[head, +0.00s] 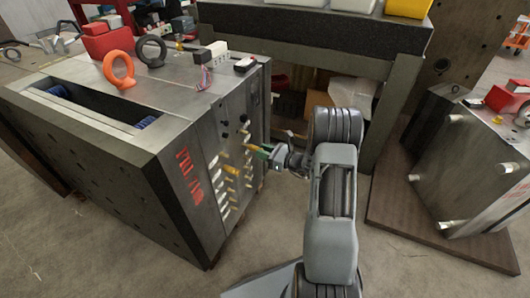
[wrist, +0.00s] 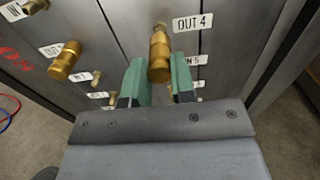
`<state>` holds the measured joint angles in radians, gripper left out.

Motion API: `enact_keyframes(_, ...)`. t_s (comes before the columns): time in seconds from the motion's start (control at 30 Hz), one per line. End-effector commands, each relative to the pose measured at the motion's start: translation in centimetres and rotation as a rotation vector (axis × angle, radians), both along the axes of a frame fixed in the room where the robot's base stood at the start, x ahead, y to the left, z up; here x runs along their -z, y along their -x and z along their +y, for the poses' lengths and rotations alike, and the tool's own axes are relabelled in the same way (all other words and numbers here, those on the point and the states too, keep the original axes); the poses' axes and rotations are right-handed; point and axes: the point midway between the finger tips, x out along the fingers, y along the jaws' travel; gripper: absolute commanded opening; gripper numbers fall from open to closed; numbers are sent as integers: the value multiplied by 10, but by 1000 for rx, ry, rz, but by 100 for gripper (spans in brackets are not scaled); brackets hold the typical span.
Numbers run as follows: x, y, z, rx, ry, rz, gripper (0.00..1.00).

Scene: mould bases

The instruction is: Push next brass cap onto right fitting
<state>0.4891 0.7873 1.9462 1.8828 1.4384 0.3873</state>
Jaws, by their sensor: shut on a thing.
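My gripper (wrist: 160,80) has two green fingertips and is shut on a brass cap (wrist: 159,68), one finger on each side of it. The cap points toward the mould base's side face, just below the OUT 4 label (wrist: 192,22). Whether it touches a fitting behind it I cannot tell. In the head view my gripper (head: 262,151) is at the right part of the row of fittings on the steel mould base (head: 150,160). Another brass piece (wrist: 65,61) sticks out at the left in the wrist view, beside an OUT label.
Several brass and pale fittings (head: 231,170) stick out of the same face, close to my gripper. An orange lifting ring (head: 119,69) and a red box (head: 106,42) are on top. A second mould base (head: 470,170) stands on a wooden pallet at right.

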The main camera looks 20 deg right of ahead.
Motion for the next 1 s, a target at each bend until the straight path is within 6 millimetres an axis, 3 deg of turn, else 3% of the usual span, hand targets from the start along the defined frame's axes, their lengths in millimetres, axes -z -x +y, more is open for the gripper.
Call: enact_keyframes(1.0,0,-11,10,-1,0,-1,0)
